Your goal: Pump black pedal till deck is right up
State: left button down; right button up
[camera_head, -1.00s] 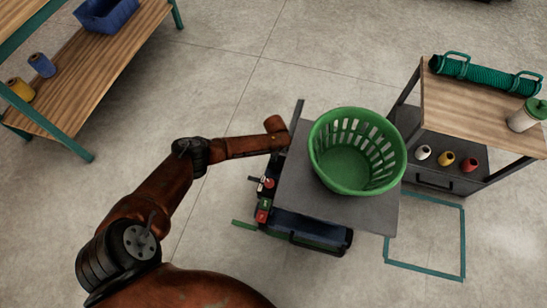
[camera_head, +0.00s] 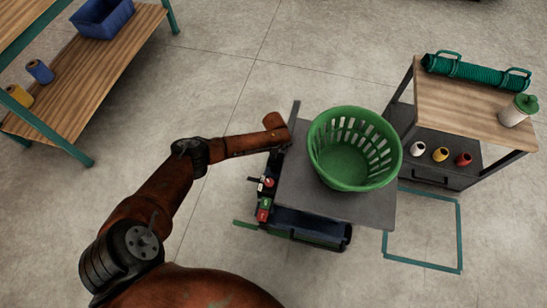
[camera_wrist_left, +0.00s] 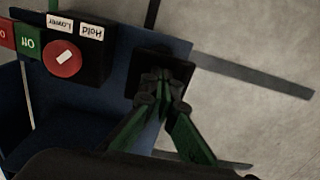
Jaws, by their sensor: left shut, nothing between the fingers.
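The grey deck (camera_head: 345,205) of a small lift cart carries a green slatted basket (camera_head: 352,150). My left arm reaches to the deck's left side in the head view, and its gripper is hidden there. In the left wrist view my left gripper (camera_wrist_left: 163,82) is shut and empty, its green fingers together. Its tips are over a black square pad, which looks like the pedal (camera_wrist_left: 143,58), beside the cart's blue body. I cannot tell whether they touch it. The pedal is hidden in the head view. My right gripper is out of view.
A control box with a red knob (camera_wrist_left: 62,58), labels "Hold" and "Lower", and a green "Off" button (camera_wrist_left: 28,42) sits beside the pedal. A wooden-topped workbench (camera_head: 465,95) stands right of the deck, above a teal floor outline (camera_head: 460,235). A shelf (camera_head: 95,75) is at left.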

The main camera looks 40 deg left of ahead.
pick_arm(q)
jog(key=shift+w+d+r, duration=0.55)
jog(key=shift+d+r, duration=0.2)
jog(key=shift+d, duration=0.25)
jog(key=shift+s+f, duration=0.1)
jog(key=shift+s, duration=0.15)
jog(key=shift+s+a, duration=0.15)
jog(key=shift+a, duration=0.15)
jog(key=shift+s+a+r+p, duration=0.15)
jog(key=shift+a+r+p, duration=0.2)
jog(key=shift+r+p, duration=0.25)
jog(key=r, duration=0.1)
jog(key=r+p, duration=0.1)
jog(key=r, duration=0.1)
jog(key=shift+w+d+p, duration=0.1)
jog(key=shift+w+p, duration=0.1)
jog(key=shift+p, duration=0.1)
jog(key=shift+r+p, duration=0.6)
jog(key=shift+r, duration=0.3)
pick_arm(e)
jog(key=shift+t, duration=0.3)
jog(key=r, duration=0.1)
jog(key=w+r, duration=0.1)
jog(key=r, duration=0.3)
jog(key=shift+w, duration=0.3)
pick_arm(q)
jog(key=shift+f, duration=0.1)
